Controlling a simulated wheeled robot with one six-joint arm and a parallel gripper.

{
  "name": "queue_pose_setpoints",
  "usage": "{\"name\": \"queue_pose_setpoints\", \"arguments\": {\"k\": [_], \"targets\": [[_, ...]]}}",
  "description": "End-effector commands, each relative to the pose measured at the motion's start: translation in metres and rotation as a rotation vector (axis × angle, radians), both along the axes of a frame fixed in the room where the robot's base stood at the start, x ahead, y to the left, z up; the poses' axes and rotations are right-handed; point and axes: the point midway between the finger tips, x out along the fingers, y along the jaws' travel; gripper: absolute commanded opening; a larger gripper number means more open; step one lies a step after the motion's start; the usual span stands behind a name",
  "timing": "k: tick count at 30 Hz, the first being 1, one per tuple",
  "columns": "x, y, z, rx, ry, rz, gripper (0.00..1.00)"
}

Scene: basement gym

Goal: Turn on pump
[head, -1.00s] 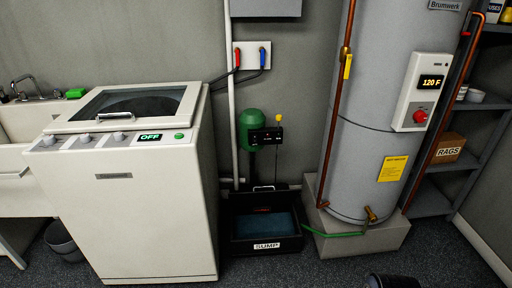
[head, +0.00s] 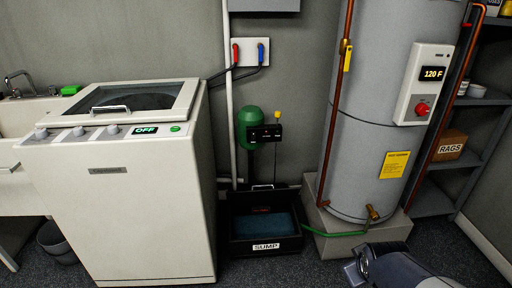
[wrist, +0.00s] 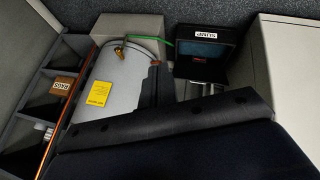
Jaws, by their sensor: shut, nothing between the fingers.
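The pump (head: 250,120) has a green domed top and stands at the wall behind the sump basin. A black control box (head: 265,134) with small markings is on its front, and a yellow knob (head: 277,115) sits on a thin rod beside it. The black sump basin (head: 265,247), labelled SUMP, holds dark water below; it also shows in the wrist view (wrist: 207,36). My gripper (head: 356,266) is low at the bottom right in the head view, in front of the heater's plinth and apart from the pump. It is shut and empty.
A washer (head: 150,205) reading OFF stands left of the sump. A grey water heater (head: 380,130) reading 120 F stands right on a concrete plinth (head: 345,243), with a green hose (head: 330,233) at its foot. Shelves (head: 435,200) are far right. Open floor lies in front.

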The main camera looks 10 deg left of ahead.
Motion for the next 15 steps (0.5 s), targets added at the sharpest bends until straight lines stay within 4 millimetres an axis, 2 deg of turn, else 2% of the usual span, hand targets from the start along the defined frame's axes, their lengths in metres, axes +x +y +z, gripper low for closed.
{"name": "queue_pose_setpoints", "arguments": {"k": [1,6,12,15], "targets": [[0.026,-0.007,-0.02,-0.055,-0.054,0.068,0.0],[0.107,-0.019,-0.043,-0.259,-0.266,0.333,0.0],[0.18,-0.019,-0.077,-0.489,-0.516,0.629,0.0],[0.204,-0.015,-0.093,-0.588,-0.639,0.752,0.0]]}}
